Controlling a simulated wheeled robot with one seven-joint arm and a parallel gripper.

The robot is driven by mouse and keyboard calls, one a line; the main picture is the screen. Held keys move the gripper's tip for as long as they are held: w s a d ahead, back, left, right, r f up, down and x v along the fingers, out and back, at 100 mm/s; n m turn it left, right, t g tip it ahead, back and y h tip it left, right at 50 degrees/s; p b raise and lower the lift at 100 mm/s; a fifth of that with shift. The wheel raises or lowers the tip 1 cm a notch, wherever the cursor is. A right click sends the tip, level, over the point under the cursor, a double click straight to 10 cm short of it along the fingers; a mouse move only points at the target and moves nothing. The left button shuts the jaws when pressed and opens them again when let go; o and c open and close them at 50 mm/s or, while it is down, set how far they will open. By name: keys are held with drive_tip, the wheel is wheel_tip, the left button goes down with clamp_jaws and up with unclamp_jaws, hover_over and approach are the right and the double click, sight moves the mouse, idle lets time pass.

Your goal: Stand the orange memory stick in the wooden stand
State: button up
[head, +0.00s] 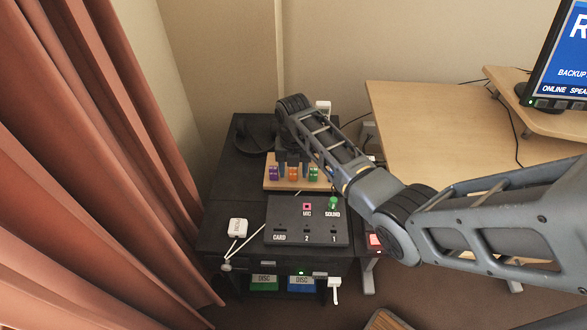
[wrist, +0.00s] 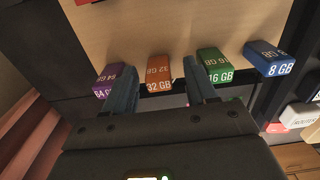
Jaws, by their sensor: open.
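The orange memory stick (head: 293,173) stands in the wooden stand (head: 283,187), between a purple stick (head: 273,173) and a green stick (head: 313,174). In the wrist view the orange stick (wrist: 158,73) reads 32 GB and looks upright like its neighbours. How deep it sits cannot be told. My gripper (head: 293,160) is over the stand. In the wrist view my gripper (wrist: 160,82) is open, one finger on each side of the orange stick. A small gap shows between the stick and each finger.
A blue 8 GB stick (wrist: 268,62) is at the right in the wrist view. A black panel (head: 290,238) with slots labelled CARD, 2 and 1 lies in front of the stand. A white box (head: 238,226) is left of it. A wooden desk (head: 430,120) is at the right.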

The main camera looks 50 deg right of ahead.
wheel_tip(320, 180, up, 8)
drive_tip(key=shift+f, duration=0.1)
idle(0.4)
drive_tip(key=shift+f, duration=0.1)
